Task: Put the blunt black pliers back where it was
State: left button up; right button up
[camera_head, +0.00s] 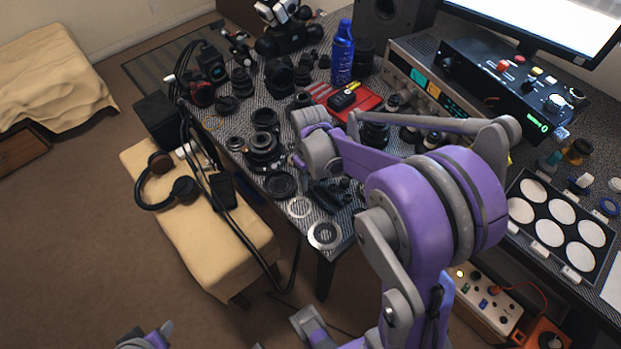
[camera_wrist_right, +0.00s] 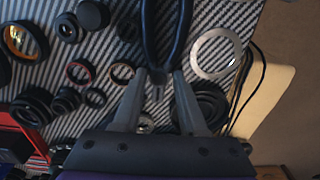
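The black pliers (camera_wrist_right: 148,28) show in the right wrist view, with their dark curved handles spreading toward the top edge. My right gripper (camera_wrist_right: 158,77) has its two grey fingers closed in on the pliers near the pivot, one on each side. The pliers are over the striped tabletop; how high they are is hard to tell. In the head view my purple right arm reaches over the table and hides most of the gripper and pliers. My left gripper (camera_head: 147,338) is only partly in view at the bottom left edge, away from the table, and its opening is unclear.
The striped table (camera_head: 225,120) is crowded with lens parts. A metal ring (camera_head: 324,235) lies near its front corner. A red tray (camera_head: 362,104), a blue bottle (camera_head: 343,55) and electronics stand farther back. A bench (camera_head: 190,232) with headphones (camera_head: 160,185) stands left of the table.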

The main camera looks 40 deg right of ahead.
aim_at(310, 183)
jog(key=shift+r, duration=0.15)
jog(key=shift+r+p, duration=0.4)
notch_tip(310, 183, up, 12)
jog(key=p, duration=0.2)
jog(key=s+a+f+t, duration=0.2)
jog(key=s+a, duration=0.4)
jog(key=s+a+f+m+t, duration=0.1)
jog(key=s+a+f+t, duration=0.1)
jog(key=s+a, duration=0.4)
jog(key=shift+s+a+t, duration=0.35)
jog(key=shift+s+t, duration=0.15)
jog(key=shift+s, duration=0.1)
jog(key=shift+d, duration=0.1)
